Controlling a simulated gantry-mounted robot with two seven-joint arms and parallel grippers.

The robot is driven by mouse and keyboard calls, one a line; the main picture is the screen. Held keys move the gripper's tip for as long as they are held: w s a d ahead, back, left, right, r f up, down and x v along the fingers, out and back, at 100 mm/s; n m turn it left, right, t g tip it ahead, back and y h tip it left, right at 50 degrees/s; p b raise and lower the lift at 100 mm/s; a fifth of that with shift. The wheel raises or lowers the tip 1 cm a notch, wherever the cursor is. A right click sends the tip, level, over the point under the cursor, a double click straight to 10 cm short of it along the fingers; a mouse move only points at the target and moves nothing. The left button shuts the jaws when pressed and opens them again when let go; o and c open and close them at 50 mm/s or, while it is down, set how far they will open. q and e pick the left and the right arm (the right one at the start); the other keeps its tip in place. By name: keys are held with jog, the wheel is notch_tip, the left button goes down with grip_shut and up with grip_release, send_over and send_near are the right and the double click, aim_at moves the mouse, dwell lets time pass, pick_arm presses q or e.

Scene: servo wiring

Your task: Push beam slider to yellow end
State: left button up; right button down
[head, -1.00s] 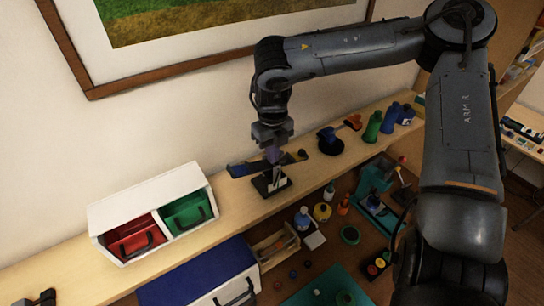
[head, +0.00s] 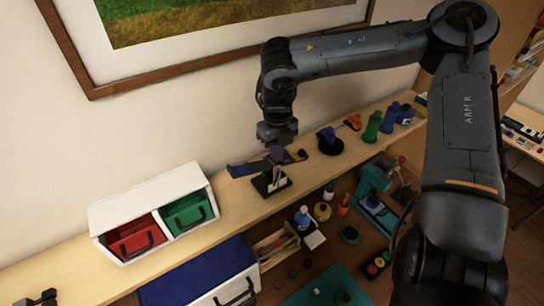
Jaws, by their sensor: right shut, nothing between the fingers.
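A dark balance beam (head: 246,169) rests on a small upright stand (head: 271,184) on the wooden shelf. Its left end lies slightly lower in the picture than its right end. A small purple slider (head: 277,154) appears near the beam's middle, directly below my right gripper (head: 277,145). My right gripper is shut and points down. I cannot tell whether its fingertips touch the slider. The yellow marking is too small to make out clearly. My left gripper is not identifiable here.
A white cabinet with red (head: 135,241) and green (head: 188,212) drawers stands left of the beam. Several small items fill the lower level.

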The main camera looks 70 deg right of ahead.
jog(key=shift+r, duration=0.15)
jog(key=shift+w+a+r+p, duration=0.1)
jog(key=shift+r+p, duration=0.55)
jog(key=shift+r, duration=0.05)
jog(key=shift+w+a+r+p, duration=0.1)
jog(key=shift+r+p, duration=0.55)
jog(key=shift+r, duration=0.05)
jog(key=shift+w+a+r+p, duration=0.1)
jog(key=shift+a+r+p, duration=0.05)
jog(key=shift+r+p, duration=0.6)
jog(key=shift+a+r+p, duration=0.1)
jog(key=shift+r+p, duration=0.45)
jog(key=shift+r, duration=0.35)
